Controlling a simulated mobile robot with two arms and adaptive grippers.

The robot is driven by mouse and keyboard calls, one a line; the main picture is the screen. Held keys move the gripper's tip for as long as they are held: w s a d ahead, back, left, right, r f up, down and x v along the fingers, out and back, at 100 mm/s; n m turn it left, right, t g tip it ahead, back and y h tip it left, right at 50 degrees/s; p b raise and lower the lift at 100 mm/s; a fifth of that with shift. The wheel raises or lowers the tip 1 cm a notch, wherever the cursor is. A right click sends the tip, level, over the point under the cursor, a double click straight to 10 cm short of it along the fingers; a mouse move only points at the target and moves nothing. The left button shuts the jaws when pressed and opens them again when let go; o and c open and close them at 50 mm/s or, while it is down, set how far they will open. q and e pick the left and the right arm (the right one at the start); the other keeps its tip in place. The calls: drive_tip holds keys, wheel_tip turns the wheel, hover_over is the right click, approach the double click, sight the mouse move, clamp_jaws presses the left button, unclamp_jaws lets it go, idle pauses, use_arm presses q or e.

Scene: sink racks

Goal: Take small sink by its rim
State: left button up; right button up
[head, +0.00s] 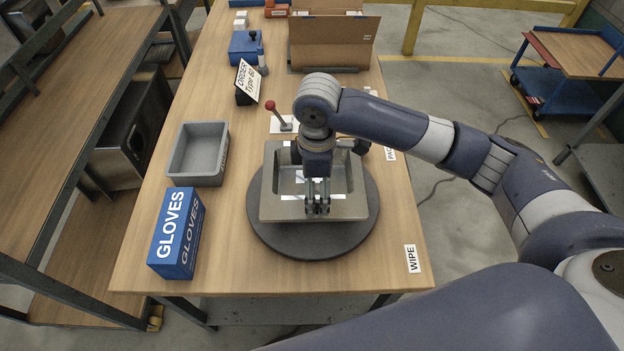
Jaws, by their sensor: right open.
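The small sink (272,205) is a metal basin with a flat rim. It rests on a dark round turntable (310,245) on the wooden table. My right gripper (318,211) points down over the sink's near rim, with its fingers parted. From this angle I cannot tell whether the fingers stand around the rim or just above it. My right wrist hides part of the basin and its far rim. My left gripper is not in view.
A blue gloves box (177,233) and a grey bin (199,153) stand left of the turntable. A red-knobbed lever (271,106), an order sign (247,84) and a cardboard box (333,45) are behind. The table's near right corner is clear apart from a WIPE label (412,259).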

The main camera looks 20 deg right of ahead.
drive_tip(key=shift+f, duration=0.95)
drive_tip(key=f, duration=0.1)
drive_tip(key=f+p, duration=0.1)
drive_tip(key=f, duration=0.3)
drive_tip(key=shift+s+a+p, duration=0.1)
drive_tip(key=shift+a+p, duration=0.2)
drive_tip(key=shift+p, duration=0.05)
drive_tip(key=shift+f, duration=0.25)
drive_tip(key=shift+c, duration=0.8)
drive_tip(key=c, duration=1.4)
drive_tip(key=shift+r, duration=0.1)
drive_tip(key=shift+c, duration=0.3)
